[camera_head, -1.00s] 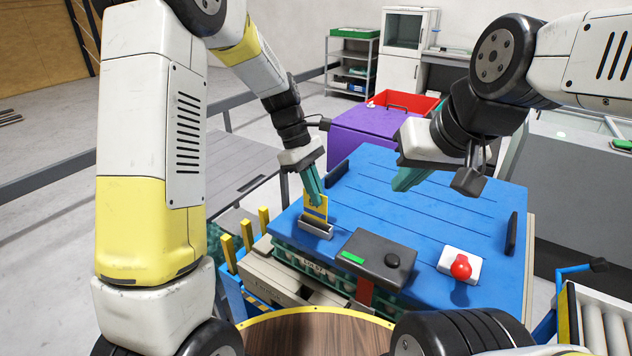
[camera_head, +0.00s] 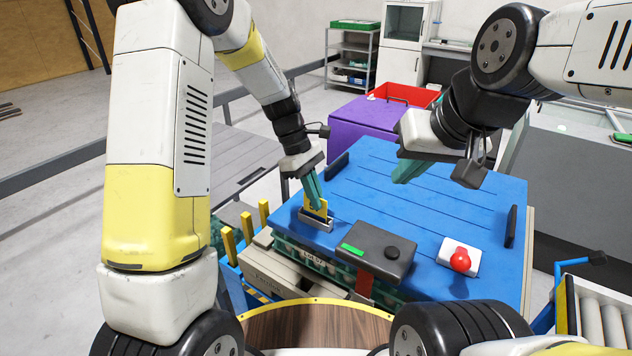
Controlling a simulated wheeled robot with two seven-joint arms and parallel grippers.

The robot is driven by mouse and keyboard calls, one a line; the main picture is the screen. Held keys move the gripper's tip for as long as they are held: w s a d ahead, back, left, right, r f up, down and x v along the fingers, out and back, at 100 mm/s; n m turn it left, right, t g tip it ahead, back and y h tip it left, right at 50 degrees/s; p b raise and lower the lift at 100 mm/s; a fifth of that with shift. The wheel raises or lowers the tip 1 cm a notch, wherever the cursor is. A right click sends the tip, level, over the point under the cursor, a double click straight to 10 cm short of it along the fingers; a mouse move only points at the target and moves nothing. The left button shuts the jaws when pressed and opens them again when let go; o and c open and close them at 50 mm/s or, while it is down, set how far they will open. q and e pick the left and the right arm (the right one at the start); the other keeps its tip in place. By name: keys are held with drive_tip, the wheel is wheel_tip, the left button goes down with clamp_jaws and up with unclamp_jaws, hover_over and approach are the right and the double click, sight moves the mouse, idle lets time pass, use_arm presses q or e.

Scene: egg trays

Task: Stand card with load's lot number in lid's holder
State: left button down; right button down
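A blue lid (camera_head: 440,205) lies on the egg-tray load (camera_head: 312,258); the lettering on the load is too small to read. A grey metal card holder (camera_head: 317,222) is at the lid's near left corner. A yellow card (camera_head: 321,208) stands upright, its lower part hidden behind the holder's front edge, so it appears to be inside. My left gripper (camera_head: 314,203) is shut on the card's upper part, just above the holder. The number on the card cannot be read. My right gripper (camera_head: 402,178) hangs above the lid, away from the holder; its finger gap cannot be made out.
A black box with a green display (camera_head: 372,252) and a red button on a white base (camera_head: 460,259) are at the lid's near edge. Several yellow upright pieces (camera_head: 246,230) stand left of the load. A purple crate (camera_head: 362,122) is behind, a roller conveyor (camera_head: 600,315) at right.

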use_arm(q)
drive_tip(key=shift+f, duration=0.2)
drive_tip(key=c, duration=1.6)
unclamp_jaws()
drive_tip(key=shift+o, duration=0.2)
drive_tip(key=shift+r, duration=0.1)
